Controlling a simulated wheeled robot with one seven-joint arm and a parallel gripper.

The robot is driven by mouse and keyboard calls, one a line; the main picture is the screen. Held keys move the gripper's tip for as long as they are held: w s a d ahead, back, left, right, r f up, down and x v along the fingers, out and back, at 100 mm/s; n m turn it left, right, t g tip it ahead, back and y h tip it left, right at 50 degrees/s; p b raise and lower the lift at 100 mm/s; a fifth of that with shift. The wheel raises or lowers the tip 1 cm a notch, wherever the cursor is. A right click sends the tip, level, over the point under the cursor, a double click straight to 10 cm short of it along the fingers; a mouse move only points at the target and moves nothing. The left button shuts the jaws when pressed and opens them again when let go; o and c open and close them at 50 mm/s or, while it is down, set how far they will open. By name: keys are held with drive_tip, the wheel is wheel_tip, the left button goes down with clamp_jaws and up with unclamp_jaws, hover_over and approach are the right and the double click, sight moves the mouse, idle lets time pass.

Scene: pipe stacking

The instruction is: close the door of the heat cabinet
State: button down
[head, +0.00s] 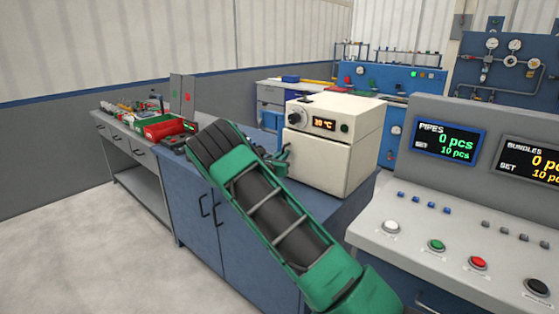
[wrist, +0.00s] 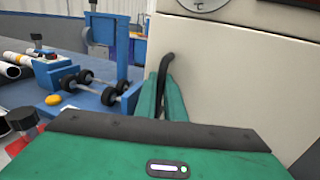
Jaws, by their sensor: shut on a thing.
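The heat cabinet (head: 358,128) is a cream box on a blue bench, with a dial and a lit temperature display on its upper front. Its door (head: 312,160) is on the front below the display and looks flush or nearly so; I cannot tell if a small gap remains. The door also fills the right of the wrist view (wrist: 230,75). My gripper (head: 281,158) is at the left edge of the door. In the wrist view its green fingers (wrist: 163,100) are shut around the black curved door handle (wrist: 166,68).
A blue roller fixture (wrist: 95,90) with black wheels stands left of the cabinet, and white pipes (wrist: 15,65) lie farther left. A grey control console (head: 440,215) with buttons stands at the right. A red bin (head: 168,130) sits on the far-left bench.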

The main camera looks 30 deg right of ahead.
drive_tip(key=shift+w+d+r, duration=0.15)
drive_tip(key=shift+w, duration=0.05)
drive_tip(key=c, duration=1.8)
unclamp_jaws()
drive_tip(key=shift+c, duration=0.2)
drive_tip(key=shift+d, duration=0.15)
drive_tip(key=shift+s, duration=0.15)
drive_tip(key=shift+s, duration=0.1)
drive_tip(key=v, duration=1)
drive_tip(key=shift+a+f, duration=0.2)
drive_tip(key=shift+a, duration=0.35)
